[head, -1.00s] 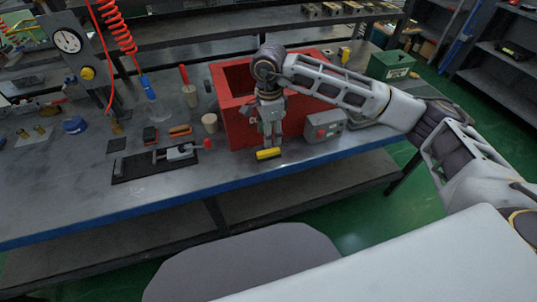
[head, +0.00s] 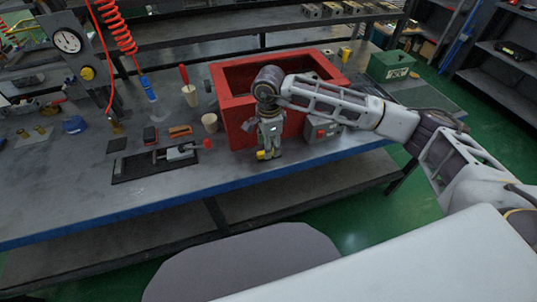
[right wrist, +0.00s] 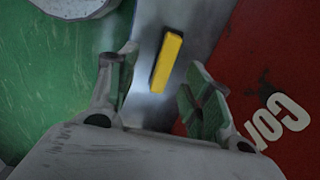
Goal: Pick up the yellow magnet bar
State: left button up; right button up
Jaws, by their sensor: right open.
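The yellow magnet bar (right wrist: 168,62) lies on the metal bench top in the right wrist view, between and a little beyond my right gripper's (right wrist: 158,88) two spread fingers. The fingers do not visibly touch it. In the head view my right gripper (head: 269,154) points down at the bench's front edge, before the red box. Only a small yellow end of the bar (head: 261,155) shows there; the gripper hides the rest. My left gripper is not in view.
The red open box (head: 232,120) stands right behind my right gripper, and a grey box with a red button (head: 322,130) is beside it. A clamp on a black plate (head: 155,163) lies to the left. The bench's blue front edge (head: 200,191) is close.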

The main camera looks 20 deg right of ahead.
jog(key=shift+w+f, duration=0.15)
jog(key=shift+f, duration=1.05)
jog(key=shift+w+f, duration=0.15)
jog(key=shift+f, duration=1)
jog(key=shift+c, duration=0.3)
grip_shut()
